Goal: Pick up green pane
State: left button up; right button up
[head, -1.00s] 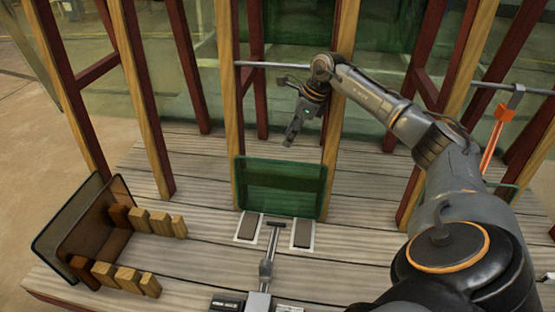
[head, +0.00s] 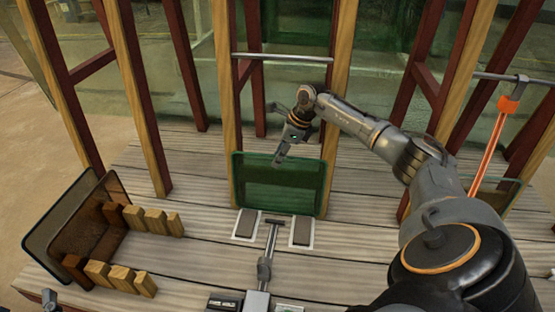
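The green pane (head: 255,195) is a see-through sheet with a dark green rim. It stands upright between two wooden posts, just behind two small pads on the deck. My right gripper (head: 273,136) is open and empty, with its fingers spread one above the other. Its lower fingertip is at the pane's top edge in the picture; I cannot tell whether they touch.
Wooden posts (head: 339,95) flank the pane, with a metal rail (head: 285,57) across them above. A rack with brown panes (head: 75,222) and wooden blocks stands at left. An orange-handled tool (head: 489,150) hangs at right. A grey T-shaped device (head: 265,262) lies in front.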

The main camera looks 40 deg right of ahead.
jog(key=shift+w+a+f, duration=0.15)
jog(key=shift+f, duration=0.3)
grip_shut()
pick_arm(q)
jog(key=shift+s+r+t, duration=0.1)
jog(key=shift+r+t, duration=0.3)
jog(key=shift+r, duration=0.2)
pick_arm(e)
jog(key=shift+r, duration=0.2)
